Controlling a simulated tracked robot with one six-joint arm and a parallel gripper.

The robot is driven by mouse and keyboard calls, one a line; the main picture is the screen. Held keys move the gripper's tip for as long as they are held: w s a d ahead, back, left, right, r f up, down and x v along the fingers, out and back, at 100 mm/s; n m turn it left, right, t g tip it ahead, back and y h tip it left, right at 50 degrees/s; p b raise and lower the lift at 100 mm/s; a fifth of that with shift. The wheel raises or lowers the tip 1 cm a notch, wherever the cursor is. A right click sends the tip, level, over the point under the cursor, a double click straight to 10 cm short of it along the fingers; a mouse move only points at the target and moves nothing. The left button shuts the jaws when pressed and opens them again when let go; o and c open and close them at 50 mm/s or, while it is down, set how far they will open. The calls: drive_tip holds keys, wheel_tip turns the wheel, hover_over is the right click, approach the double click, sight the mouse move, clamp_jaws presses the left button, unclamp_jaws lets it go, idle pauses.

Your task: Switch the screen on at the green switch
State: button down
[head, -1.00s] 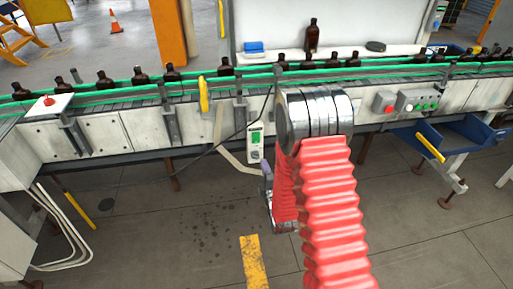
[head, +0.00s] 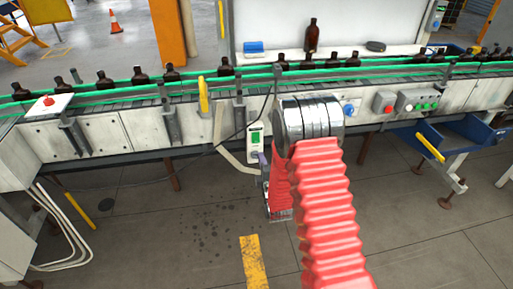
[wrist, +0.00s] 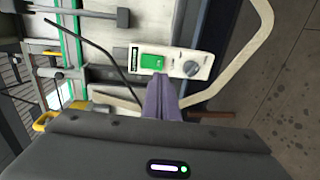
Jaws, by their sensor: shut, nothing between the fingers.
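A white switch box (head: 254,138) hangs on the front of the conveyor in the head view, just left of my arm's silver joint. It bears a green switch (head: 255,138). In the wrist view the box (wrist: 205,58) lies sideways, with the green switch (wrist: 152,61) and a round grey knob (wrist: 191,68) on its face. My gripper (wrist: 159,80) is shut and empty, its purple fingers pointing at the box. The tips show right by the green switch's lower edge; whether they touch it I cannot tell.
The conveyor (head: 97,137) carries several amber bottles behind green rails. A large white panel (head: 380,22) stands behind it, with one bottle (head: 312,35) before it. A red button (head: 384,102) and a blue bin (head: 459,136) are to the right. A dark cable (wrist: 105,55) runs near the box.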

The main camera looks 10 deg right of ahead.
sight(256, 142)
drive_tip(key=shift+w+f, duration=0.15)
drive_tip(key=shift+w, duration=1.3)
drive_tip(key=shift+w+f, duration=0.2)
drive_tip(key=shift+w, duration=1.2)
drive_tip(key=shift+w+f, duration=0.15)
drive_tip(key=shift+w, duration=1.3)
drive_tip(key=shift+a, duration=0.1)
drive_tip(key=shift+w+a, duration=0.1)
drive_tip(key=shift+a, duration=0.05)
drive_tip(key=shift+d, duration=0.3)
drive_tip(key=shift+s+f, duration=0.15)
drive_tip(key=shift+s, duration=0.35)
drive_tip(key=s+f, duration=0.1)
drive_tip(key=s, duration=1.2)
drive_tip(key=shift+f, duration=0.3)
drive_tip(key=shift+w, duration=0.1)
